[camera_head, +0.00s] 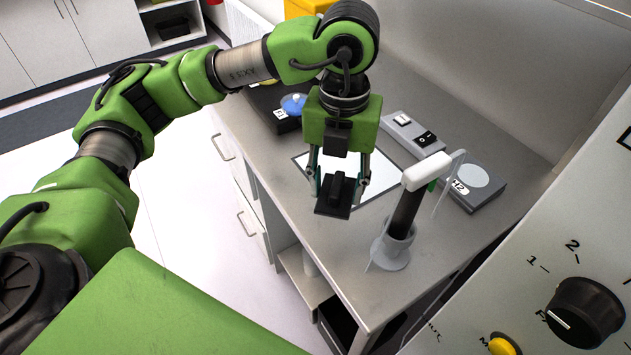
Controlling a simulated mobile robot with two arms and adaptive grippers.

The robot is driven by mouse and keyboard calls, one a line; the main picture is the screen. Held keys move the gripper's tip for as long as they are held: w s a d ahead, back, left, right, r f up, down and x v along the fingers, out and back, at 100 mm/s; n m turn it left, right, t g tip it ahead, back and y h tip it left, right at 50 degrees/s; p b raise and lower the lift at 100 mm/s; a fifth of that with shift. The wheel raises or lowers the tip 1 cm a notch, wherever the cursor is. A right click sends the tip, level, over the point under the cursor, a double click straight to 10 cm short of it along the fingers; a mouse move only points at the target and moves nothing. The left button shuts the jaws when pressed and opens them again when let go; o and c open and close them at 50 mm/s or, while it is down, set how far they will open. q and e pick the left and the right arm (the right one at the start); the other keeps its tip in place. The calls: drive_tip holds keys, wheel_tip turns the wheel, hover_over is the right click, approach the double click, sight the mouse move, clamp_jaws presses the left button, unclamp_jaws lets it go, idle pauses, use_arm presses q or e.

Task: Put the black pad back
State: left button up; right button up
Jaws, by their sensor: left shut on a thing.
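My left gripper (338,184) points down over the bench, in the middle of the picture. It is shut on the black pad (333,209), a flat dark plate with a raised grip that sits between the fingers. The pad appears to be held above the bench, near the lower edge of a white sheet with a dark border (375,176). The gripper body and arm hide part of the sheet. My right gripper is not in view.
A stand holding a white-topped black tool (404,215) is close at right of the pad. Behind are a device marked 2 (478,188), a grey switch box (413,134) and a blue item (293,103). A knob panel (560,290) fills the lower right.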

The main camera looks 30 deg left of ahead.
use_arm(q)
drive_tip(key=shift+w+a, duration=0.25)
drive_tip(key=shift+a, duration=0.05)
drive_tip(key=w+a+f+p, duration=0.2)
drive_tip(key=w+a+f, duration=0.2)
drive_tip(key=w+a+f+p, duration=0.3)
drive_tip(key=w+a+f, duration=0.1)
drive_tip(key=shift+w+a+f, duration=0.2)
drive_tip(key=shift+a, duration=0.05)
drive_tip(key=shift+w+a+f, duration=0.3)
drive_tip(key=shift+f, duration=0.2)
wheel_tip(320, 180, down, 3)
drive_tip(key=shift+a+f+p, duration=0.1)
drive_tip(key=shift+p, duration=1)
drive_tip(key=shift+w+f, duration=0.1)
drive_tip(key=shift+f, duration=0.1)
